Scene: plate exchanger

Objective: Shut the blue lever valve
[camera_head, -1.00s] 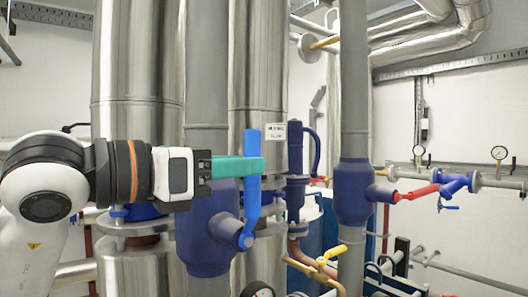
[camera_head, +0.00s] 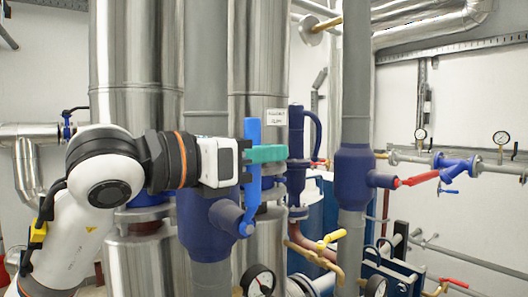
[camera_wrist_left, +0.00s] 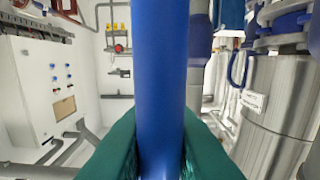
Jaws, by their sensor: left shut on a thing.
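The blue lever (camera_head: 253,180) stands nearly upright in front of the dark blue valve body (camera_head: 205,225) on a grey vertical pipe. Its lower end meets the valve's stem at the right of the body. My left gripper (camera_head: 267,153) comes in from the left and is shut on the upper part of the lever, with its green fingertips showing past the lever's right side. In the left wrist view the lever (camera_wrist_left: 160,70) runs vertically between the two green fingers (camera_wrist_left: 160,155). My right gripper is not in view.
A second dark blue valve (camera_head: 353,180) with a red lever (camera_head: 417,179) is on the pipe to the right. A yellow handle (camera_head: 330,239) and a pressure gauge (camera_head: 259,281) sit below. Large metal-clad pipes (camera_head: 137,60) stand close behind. Wall space at the right is freer.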

